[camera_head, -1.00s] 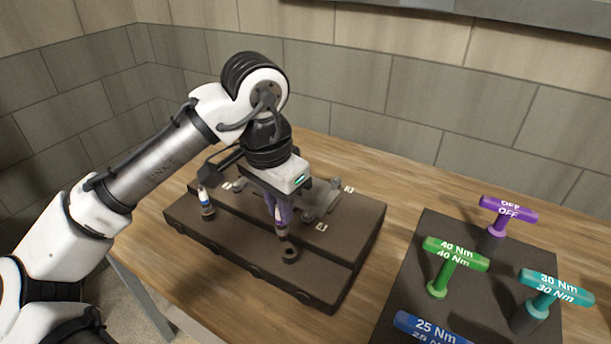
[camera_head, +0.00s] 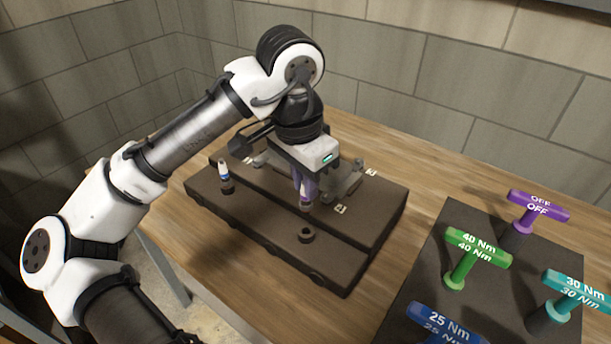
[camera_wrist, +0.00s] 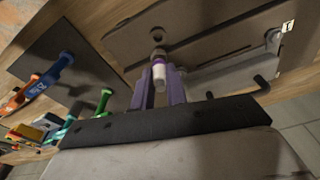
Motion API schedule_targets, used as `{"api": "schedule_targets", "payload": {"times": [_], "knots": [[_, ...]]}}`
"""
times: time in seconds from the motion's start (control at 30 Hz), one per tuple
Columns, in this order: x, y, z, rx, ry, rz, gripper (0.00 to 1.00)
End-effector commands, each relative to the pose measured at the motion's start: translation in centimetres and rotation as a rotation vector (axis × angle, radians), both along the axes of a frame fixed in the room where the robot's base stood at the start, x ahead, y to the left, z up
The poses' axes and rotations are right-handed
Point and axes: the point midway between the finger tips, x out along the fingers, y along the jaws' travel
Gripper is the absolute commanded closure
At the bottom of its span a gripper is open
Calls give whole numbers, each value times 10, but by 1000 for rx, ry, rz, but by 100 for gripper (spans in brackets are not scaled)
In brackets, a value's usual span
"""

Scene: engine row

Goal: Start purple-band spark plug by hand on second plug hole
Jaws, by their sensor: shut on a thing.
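My gripper (camera_head: 304,200) has purple fingers and is shut on the purple-band spark plug (camera_wrist: 158,72), a pale plug with a purple band. In the head view the plug (camera_head: 305,205) points down, mostly covered by the fingers. The dark engine block (camera_head: 345,270) lies on the bench below. An empty round plug hole with a raised rim (camera_head: 306,235) is on its front step. It also shows just past the plug's tip in the wrist view (camera_wrist: 158,34). The plug appears above and apart from this hole. Hole numbers are too small to read.
A blue-band plug (camera_head: 224,172) stands in a hole at the block's left. Metal brackets (camera_head: 345,185) sit behind my gripper. A dark mat (camera_head: 408,300) at right holds purple OFF (camera_head: 537,206), green 40 Nm (camera_head: 478,248), teal 30 Nm (camera_head: 575,290) and blue 25 Nm (camera_head: 447,324) T-handles.

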Motion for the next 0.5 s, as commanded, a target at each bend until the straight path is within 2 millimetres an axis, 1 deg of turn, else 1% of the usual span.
{"api": "schedule_targets", "payload": {"times": [0.03,0.5], "knots": [[0,0,-5,0,0,0,100],[0,0,-28,-1,1,0,100]]}}
